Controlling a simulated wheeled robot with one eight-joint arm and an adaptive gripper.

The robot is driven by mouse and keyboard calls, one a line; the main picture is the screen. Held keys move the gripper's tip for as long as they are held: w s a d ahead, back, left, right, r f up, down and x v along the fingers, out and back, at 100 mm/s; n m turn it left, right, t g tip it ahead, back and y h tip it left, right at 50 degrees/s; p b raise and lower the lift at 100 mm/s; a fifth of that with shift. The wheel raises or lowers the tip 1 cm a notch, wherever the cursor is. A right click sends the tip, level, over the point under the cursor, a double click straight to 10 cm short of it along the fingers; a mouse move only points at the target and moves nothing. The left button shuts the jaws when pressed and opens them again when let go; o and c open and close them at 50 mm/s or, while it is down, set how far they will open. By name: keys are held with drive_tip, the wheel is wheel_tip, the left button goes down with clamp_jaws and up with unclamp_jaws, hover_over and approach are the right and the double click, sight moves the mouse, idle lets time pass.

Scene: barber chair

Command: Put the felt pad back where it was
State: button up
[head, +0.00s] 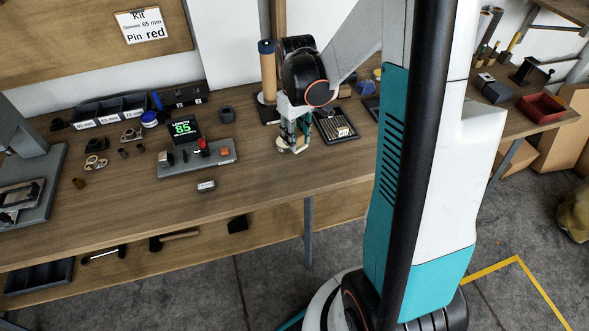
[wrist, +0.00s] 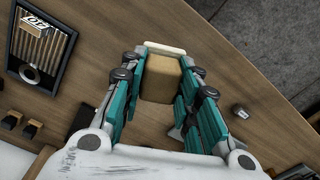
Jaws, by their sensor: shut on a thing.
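My gripper (head: 293,146) is shut on a tan block with a pale edge, which I take to be the felt pad (wrist: 160,78). In the wrist view the pad sits between the two teal fingers, with a pale strip at its far end. In the head view my gripper points down at the workbench (head: 255,185), right of the grey device with a green "85" display (head: 182,129). The pad is low over the bench or touching it; I cannot tell which. The fingers partly cover it.
A tray of pins (head: 337,126) lies just right of my gripper. A small labelled block (head: 206,186) lies near the front. Labelled bins (head: 110,110) stand at the back left. A tan cylinder on a dark base (head: 267,70) stands behind. The front bench strip is mostly clear.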

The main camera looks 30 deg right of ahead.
wheel_tip(320, 180, down, 12)
drive_tip(key=b, duration=0.4)
drive_tip(key=shift+f, duration=0.25)
drive_tip(key=o, duration=0.7)
drive_tip(key=shift+f, duration=0.15)
drive_tip(key=o, duration=0.4)
wheel_tip(320, 180, up, 12)
drive_tip(key=p, duration=0.4)
drive_tip(key=shift+r, duration=0.25)
